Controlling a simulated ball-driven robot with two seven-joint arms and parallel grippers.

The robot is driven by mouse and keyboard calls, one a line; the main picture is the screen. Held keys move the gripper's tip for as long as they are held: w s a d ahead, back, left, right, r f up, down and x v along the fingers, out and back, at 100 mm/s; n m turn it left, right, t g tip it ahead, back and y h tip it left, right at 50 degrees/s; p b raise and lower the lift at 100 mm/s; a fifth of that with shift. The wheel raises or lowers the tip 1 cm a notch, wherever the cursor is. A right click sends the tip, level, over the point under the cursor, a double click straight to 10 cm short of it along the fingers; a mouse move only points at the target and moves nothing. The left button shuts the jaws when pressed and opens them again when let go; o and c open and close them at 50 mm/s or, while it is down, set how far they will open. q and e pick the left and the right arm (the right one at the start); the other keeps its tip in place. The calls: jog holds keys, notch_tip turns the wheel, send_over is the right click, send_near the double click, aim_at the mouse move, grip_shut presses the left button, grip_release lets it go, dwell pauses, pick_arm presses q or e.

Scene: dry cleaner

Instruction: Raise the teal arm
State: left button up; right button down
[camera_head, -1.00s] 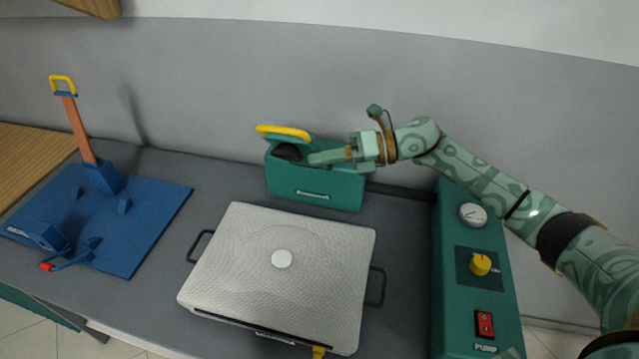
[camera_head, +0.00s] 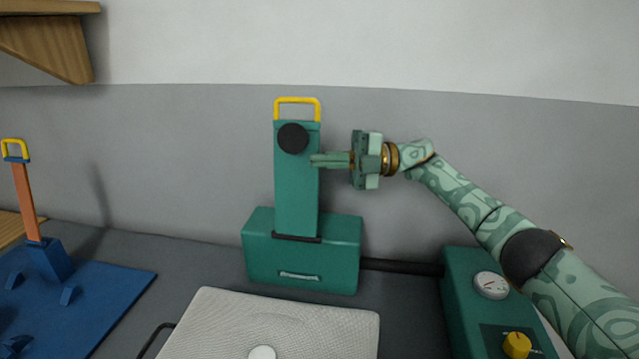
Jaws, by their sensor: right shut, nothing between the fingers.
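The teal arm (camera_head: 296,190) stands upright out of a teal box (camera_head: 301,260) on the counter. It has a yellow handle (camera_head: 297,101) on its top end and a black round knob (camera_head: 293,138) on its front. My right gripper (camera_head: 316,160) is shut and empty, with its fingertips at the right edge of the teal arm, just below the knob. I cannot tell whether the fingertips touch the arm. My left gripper is not in view.
A silver textured lid (camera_head: 285,315) lies in front of the teal box. A teal control panel (camera_head: 468,290) with a gauge and yellow knob is at the right. A blue board (camera_head: 95,300) with an orange lever (camera_head: 27,200) is at the left. A wooden shelf (camera_head: 50,40) hangs upper left.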

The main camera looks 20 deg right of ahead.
aim_at(308, 136)
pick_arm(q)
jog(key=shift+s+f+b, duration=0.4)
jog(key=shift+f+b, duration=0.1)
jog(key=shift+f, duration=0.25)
pick_arm(e)
jog(key=shift+w+d+r+m, duration=0.15)
jog(key=shift+w+d+m, duration=0.15)
jog(key=shift+d+m, duration=0.1)
jog(key=shift+r, duration=0.15)
jog(key=shift+r, duration=0.5)
jog(key=r+p, duration=0.2)
jog(key=r, duration=0.1)
jog(key=shift+s+a, duration=0.1)
jog(key=shift+s, duration=0.1)
pick_arm(q)
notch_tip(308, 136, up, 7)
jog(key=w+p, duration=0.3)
jog(key=p, duration=0.2)
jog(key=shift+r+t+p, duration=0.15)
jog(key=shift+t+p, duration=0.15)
jog(key=shift+p, duration=0.05)
pick_arm(e)
jog(key=s+a+r, duration=0.2)
jog(key=s+r, duration=0.2)
jog(key=s, duration=0.2)
jog(key=s+a+r, duration=0.3)
jog(key=s+r, duration=0.1)
jog(key=s, duration=0.2)
jog(key=shift+s+a+r, duration=0.3)
jog(key=shift+s, duration=0.1)
